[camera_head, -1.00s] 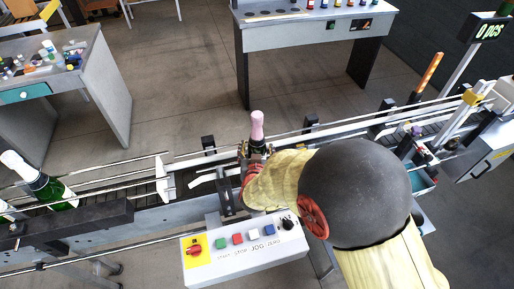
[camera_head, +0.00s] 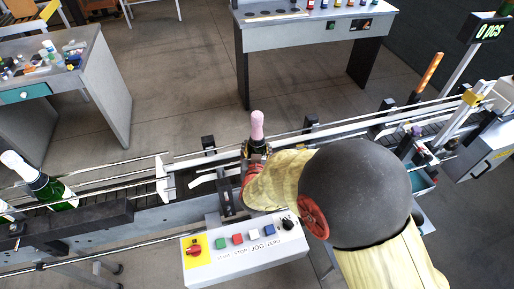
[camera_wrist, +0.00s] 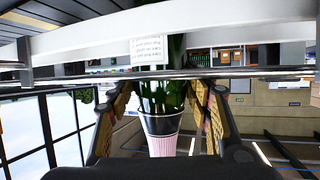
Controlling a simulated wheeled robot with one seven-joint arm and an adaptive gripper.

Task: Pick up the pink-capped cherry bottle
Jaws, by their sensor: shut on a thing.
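The pink-capped bottle (camera_head: 257,127) stands upright at the conveyor in the head view, its dark neck showing below the pink foil. My gripper (camera_head: 255,150) is shut on it just below the cap, and my arm hides most of its body. In the wrist view the bottle (camera_wrist: 163,124) appears upside down, pink foil low and a white label high. The fingers of my gripper (camera_wrist: 160,98) lie on both sides of its green neck. I cannot tell whether its base touches the belt.
Guide rails (camera_head: 115,166) run along the conveyor. A white-capped green bottle (camera_head: 40,182) leans in the picture at the left. A control box (camera_head: 245,252) with several buttons stands in front. A table with small bottles (camera_head: 310,28) stands behind, across open floor.

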